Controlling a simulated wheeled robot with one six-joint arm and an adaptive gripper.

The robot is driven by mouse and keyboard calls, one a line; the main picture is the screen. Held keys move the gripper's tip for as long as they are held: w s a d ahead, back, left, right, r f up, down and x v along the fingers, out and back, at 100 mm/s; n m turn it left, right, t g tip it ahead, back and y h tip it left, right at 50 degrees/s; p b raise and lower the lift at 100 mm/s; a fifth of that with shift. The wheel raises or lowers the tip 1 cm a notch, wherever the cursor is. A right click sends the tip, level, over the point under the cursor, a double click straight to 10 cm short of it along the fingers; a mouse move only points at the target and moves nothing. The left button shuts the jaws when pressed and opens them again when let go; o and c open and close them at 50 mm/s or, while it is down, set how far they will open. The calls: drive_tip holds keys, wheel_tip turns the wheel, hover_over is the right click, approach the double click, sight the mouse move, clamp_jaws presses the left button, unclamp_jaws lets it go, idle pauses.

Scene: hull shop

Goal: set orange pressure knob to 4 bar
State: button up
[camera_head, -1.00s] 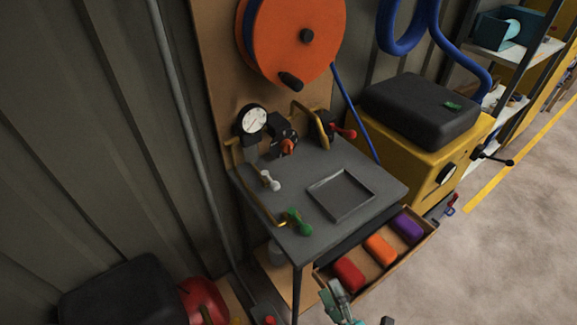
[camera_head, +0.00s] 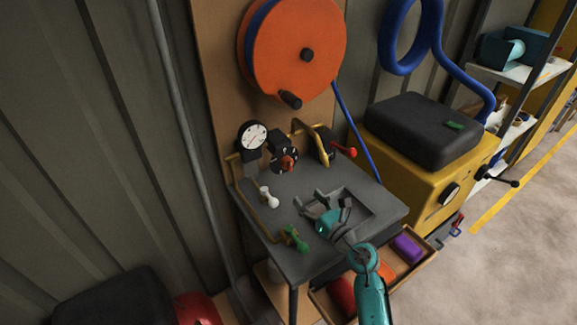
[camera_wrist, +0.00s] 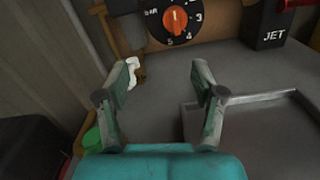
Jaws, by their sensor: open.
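The orange pressure knob (camera_head: 289,161) sits on a black dial block at the back of the grey bench. In the wrist view, the orange knob (camera_wrist: 176,20) is upright at the top centre of a black dial with white numbers; 3, 4 and 5 show at its right and lower side. The dial's top is cut off, and I cannot tell exactly which number the knob points to. My gripper (camera_head: 325,203) is over the bench by the shallow tray, in front of the knob and apart from it. In the wrist view, my gripper (camera_wrist: 164,75) is open and empty, its fingers below the dial.
A round white gauge (camera_head: 253,136) stands left of the knob. White (camera_head: 267,195) and green (camera_head: 296,238) valve handles are on the bench's left side; a red lever (camera_head: 343,151) is right of the knob. The tray (camera_head: 372,205) and a black JET block (camera_wrist: 265,25) are at right.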

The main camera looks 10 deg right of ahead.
sight(291, 166)
drive_tip(key=shift+n, duration=0.9)
drive_tip(key=d+x, duration=0.1)
drive_tip(key=x, duration=0.8)
drive_tip(key=w+d+r+x, duration=0.1)
drive_tip(key=x, duration=0.4)
drive_tip(key=shift+s+d, duration=0.1)
drive_tip(key=shift+d, duration=0.3)
drive_tip(key=c, duration=1.1)
